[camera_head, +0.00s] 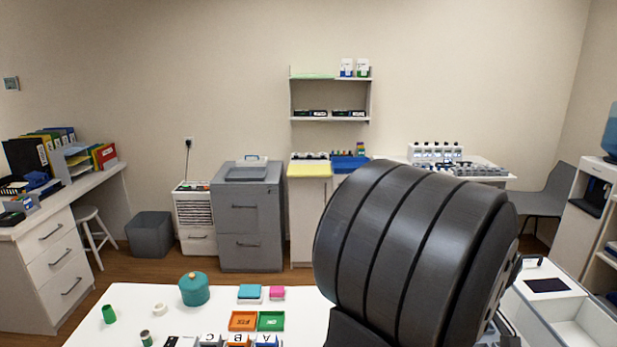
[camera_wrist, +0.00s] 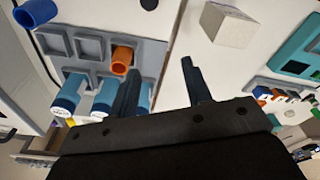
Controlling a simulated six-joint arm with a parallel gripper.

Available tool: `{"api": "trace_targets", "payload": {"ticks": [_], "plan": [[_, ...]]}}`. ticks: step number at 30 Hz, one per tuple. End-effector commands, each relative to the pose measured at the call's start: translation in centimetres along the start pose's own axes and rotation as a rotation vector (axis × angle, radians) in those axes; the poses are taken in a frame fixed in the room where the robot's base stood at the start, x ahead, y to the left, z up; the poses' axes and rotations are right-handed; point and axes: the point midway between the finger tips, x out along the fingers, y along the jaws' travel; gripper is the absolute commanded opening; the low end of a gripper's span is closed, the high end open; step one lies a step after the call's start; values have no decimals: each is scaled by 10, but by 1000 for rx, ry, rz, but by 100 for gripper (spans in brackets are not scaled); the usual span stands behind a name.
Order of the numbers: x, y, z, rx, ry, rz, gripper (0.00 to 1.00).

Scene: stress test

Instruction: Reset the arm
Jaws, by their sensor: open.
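My gripper (camera_wrist: 161,78) shows in the wrist view with its two dark fingers spread apart. No object is seen between the fingertips. It is above a white surface, beside a grey tray (camera_wrist: 90,24) with square recesses. An orange cylinder (camera_wrist: 121,60) stands in one recess. Blue-and-white cylinders (camera_wrist: 68,93) stand near the left finger, and one is partly hidden behind it. I cannot tell whether the finger touches it. In the head view a large dark link of my arm fills the right middle and hides part of the table; the gripper is not seen there.
The white table (camera_head: 130,300) holds a teal pot (camera_head: 194,289), a green cup (camera_head: 109,314), an orange tray (camera_head: 242,321) and a green tray (camera_head: 271,321). In the wrist view, a pale block (camera_wrist: 229,24) lies right of the fingers and a blue cup (camera_wrist: 35,13) upper left.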

Motion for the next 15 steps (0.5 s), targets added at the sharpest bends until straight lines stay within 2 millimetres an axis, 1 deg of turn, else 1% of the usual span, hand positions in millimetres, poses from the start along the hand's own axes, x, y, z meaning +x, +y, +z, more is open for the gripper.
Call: {"api": "trace_targets", "payload": {"ticks": [1,9,15], "plan": [[2,-1,-10,-18,-1,-3,45],[10,-5,-59,-92,-1,-12,45],[17,-13,-96,-147,-2,-18,45]]}}
